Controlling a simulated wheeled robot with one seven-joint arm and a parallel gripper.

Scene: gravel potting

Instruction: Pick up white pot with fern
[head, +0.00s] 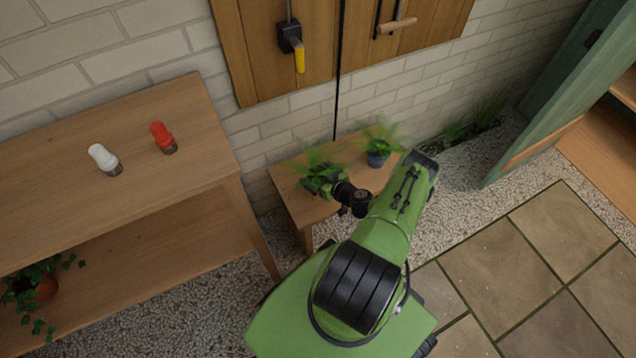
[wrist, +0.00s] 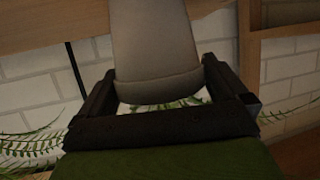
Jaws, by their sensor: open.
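The white pot (wrist: 155,45) fills the middle of the wrist view, which looks upside down. Its rim and some green fronds (wrist: 190,101) show low in that picture. My gripper (wrist: 160,70) is open, with one dark finger on each side of the pot. I cannot tell whether the fingers touch it. In the head view my gripper (head: 328,187) is at a fern (head: 316,170) on the left of the small wooden bench (head: 297,205). The pot itself is hidden there behind my gripper and the fronds.
A second fern in a dark blue pot (head: 377,160) stands to the right on the same bench. A taller wooden table (head: 120,135) at left holds a white bottle (head: 104,158) and a red bottle (head: 162,138). A brick wall is behind; a green door (head: 560,90) stands at right.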

